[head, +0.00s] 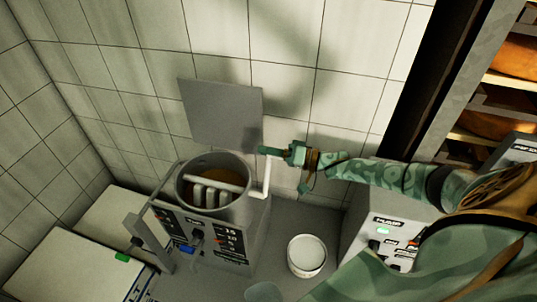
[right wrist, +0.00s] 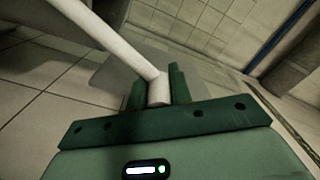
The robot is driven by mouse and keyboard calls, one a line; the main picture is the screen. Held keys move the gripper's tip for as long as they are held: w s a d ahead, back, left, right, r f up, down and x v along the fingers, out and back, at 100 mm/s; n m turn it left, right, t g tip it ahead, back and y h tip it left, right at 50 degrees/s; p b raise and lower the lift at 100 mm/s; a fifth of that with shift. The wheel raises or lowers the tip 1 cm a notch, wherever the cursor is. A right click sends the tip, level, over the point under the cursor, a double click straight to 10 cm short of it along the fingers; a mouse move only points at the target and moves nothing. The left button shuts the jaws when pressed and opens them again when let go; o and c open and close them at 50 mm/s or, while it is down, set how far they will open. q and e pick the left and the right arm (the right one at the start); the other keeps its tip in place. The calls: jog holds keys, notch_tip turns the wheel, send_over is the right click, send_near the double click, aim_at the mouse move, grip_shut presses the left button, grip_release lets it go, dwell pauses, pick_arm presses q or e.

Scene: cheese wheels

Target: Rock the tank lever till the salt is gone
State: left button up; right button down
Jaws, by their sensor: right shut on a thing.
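The grey round tank (head: 179,196) stands open at the left of centre in the head view, on a boxy housing with dials and numbers. Inside it show a brown-orange content and pale bars; I cannot make out salt there. The white cranked lever (head: 266,176) rises at the tank's right side. My right gripper (head: 268,151) is shut on the lever's upper end. In the right wrist view the lever (right wrist: 125,50) runs down from the upper left to between the two green fingers (right wrist: 158,92). My left gripper is not in view.
A white bucket (head: 307,270) with pale contents stands right of the tank. A grey panel (head: 220,112) stands behind the tank, before the tiled wall. A control box (head: 388,232) is on the right, partly behind my arm. Shelves with cheese wheels (head: 515,58) are at upper right.

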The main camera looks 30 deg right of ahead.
jog(key=shift+s+a+f, duration=0.15)
jog(key=shift+s+f, duration=0.05)
jog(key=shift+f, duration=0.15)
jog(key=c, duration=1.4)
grip_release()
jog(key=shift+c, duration=0.2)
jog(key=shift+o, duration=0.7)
jog(key=shift+w+r, duration=0.1)
jog(key=shift+w, duration=0.05)
jog(key=b+v, duration=0.2)
jog(key=v, duration=1.4)
jog(key=shift+d, duration=0.2)
